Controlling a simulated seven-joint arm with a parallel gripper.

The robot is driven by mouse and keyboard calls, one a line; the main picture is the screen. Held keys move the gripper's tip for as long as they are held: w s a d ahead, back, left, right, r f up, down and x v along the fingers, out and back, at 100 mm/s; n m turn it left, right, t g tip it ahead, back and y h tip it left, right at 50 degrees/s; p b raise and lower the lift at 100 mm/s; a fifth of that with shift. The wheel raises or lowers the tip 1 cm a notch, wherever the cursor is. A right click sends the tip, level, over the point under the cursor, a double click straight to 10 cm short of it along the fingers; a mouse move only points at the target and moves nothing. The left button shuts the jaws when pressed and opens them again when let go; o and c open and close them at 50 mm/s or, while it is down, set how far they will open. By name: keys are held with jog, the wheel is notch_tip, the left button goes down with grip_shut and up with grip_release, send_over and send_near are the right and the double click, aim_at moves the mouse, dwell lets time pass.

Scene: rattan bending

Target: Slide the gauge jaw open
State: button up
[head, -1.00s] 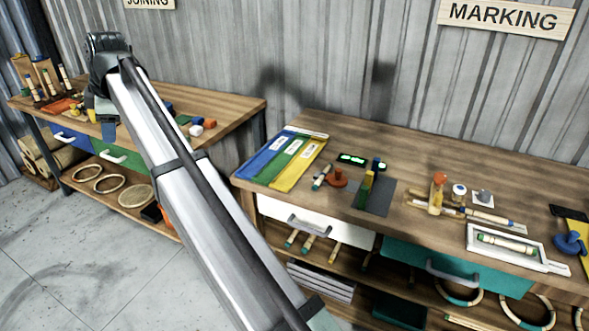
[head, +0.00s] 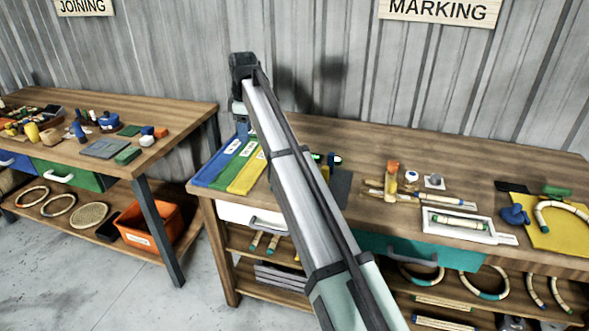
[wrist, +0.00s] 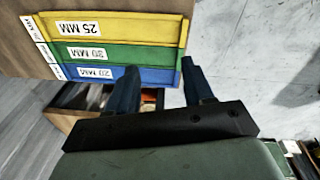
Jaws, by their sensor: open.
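What looks like the gauge stands on the marking bench in the head view, on a dark plate (head: 342,186). My gripper hangs beyond the bench's left end, over the coloured trays, apart from the gauge. In the wrist view my gripper (wrist: 160,68) is open, its two blue fingers apart with nothing held between them. The gauge is not seen in the wrist view.
Blue, green and yellow trays (head: 230,164) with size labels lie left of the gauge. Right of it are an orange-topped wooden piece (head: 392,178), a white tray (head: 485,234) with a rattan stick, and a blue clamp-like piece (head: 514,214). A gap separates the joining bench (head: 185,110).

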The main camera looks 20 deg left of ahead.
jog(key=w+d+f+m+h, duration=0.1)
jog(key=w+d+f, duration=0.1)
jog(key=w+d, duration=0.35)
jog(key=w+d+f+m, duration=0.2)
jog(key=w+d, duration=0.1)
jog(key=d, duration=0.5)
jog(key=shift+g, duration=0.4)
jog(key=f, duration=1.3)
jog(key=shift+s+f, duration=0.2)
jog(key=shift+s, duration=0.05)
jog(key=shift+c, duration=0.3)
grip_shut()
